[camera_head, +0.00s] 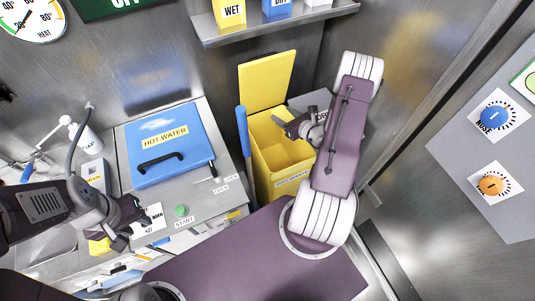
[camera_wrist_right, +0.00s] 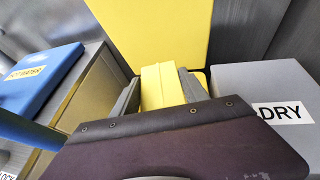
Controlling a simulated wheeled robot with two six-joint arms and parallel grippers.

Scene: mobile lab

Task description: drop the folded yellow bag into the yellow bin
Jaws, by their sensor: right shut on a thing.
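The yellow bin (camera_head: 283,178) stands open in the middle of the head view, its lid (camera_head: 266,80) tilted up at the back. The lid also fills the top of the right wrist view (camera_wrist_right: 155,30). My right gripper (camera_head: 284,123) is over the bin's opening. In the right wrist view its grey fingers are shut on the folded yellow bag (camera_wrist_right: 163,86). In the head view the bag cannot be told apart from the yellow bin. My left gripper (camera_head: 136,222) looks open and empty, above the counter's front edge at the left.
A blue hot water lid (camera_head: 170,145) lies on the counter left of the bin, with a blue handle (camera_head: 243,145) between them. A grey DRY bin (camera_wrist_right: 250,85) stands to the right. A shelf (camera_head: 270,30) with small boxes hangs above.

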